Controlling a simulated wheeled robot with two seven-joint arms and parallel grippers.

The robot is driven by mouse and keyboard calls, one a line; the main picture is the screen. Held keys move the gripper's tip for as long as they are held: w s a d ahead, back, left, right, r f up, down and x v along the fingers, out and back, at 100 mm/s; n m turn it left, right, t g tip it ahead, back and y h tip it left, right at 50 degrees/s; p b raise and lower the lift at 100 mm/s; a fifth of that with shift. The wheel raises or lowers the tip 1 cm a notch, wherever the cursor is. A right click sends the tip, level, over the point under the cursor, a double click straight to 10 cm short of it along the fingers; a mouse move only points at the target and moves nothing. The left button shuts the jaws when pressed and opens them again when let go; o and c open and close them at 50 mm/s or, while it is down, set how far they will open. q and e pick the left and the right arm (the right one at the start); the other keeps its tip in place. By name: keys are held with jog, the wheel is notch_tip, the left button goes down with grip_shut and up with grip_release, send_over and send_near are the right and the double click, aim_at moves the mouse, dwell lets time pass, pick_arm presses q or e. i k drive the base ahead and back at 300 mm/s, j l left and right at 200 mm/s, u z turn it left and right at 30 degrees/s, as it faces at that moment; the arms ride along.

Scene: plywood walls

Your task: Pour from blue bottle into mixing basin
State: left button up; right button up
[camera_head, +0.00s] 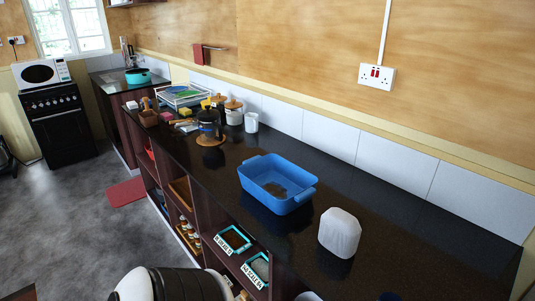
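A blue rectangular basin (262,205) with end handles sits on the dark counter, right of the middle of the view. A patch of dark brown stuff lies on its floor. I cannot make out a blue bottle anywhere. A white rounded, block-like container (339,232) stands on the counter to the right of the basin and nearer to me, apart from it. Neither of my grippers can be made out. Black and white parts at the bottom edge look like my own body.
A French press (209,124) on a round wooden mat, lidded jars (234,112) and a white mug (251,122) stand beyond the basin. Shelves under the counter hold teal-rimmed trays (233,240). The counter behind and right of the basin is clear, up to the tiled wall.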

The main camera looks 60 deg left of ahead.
aim_at(280, 185)
jog(key=k+j, duration=0.2)
jog(key=j, duration=0.2)
jog(key=k+j, duration=0.15)
jog(key=j, duration=0.25)
jog(key=k+j, duration=0.2)
jog(key=j, duration=0.15)
jog(key=k+j, duration=0.2)
jog(key=j, duration=0.2)
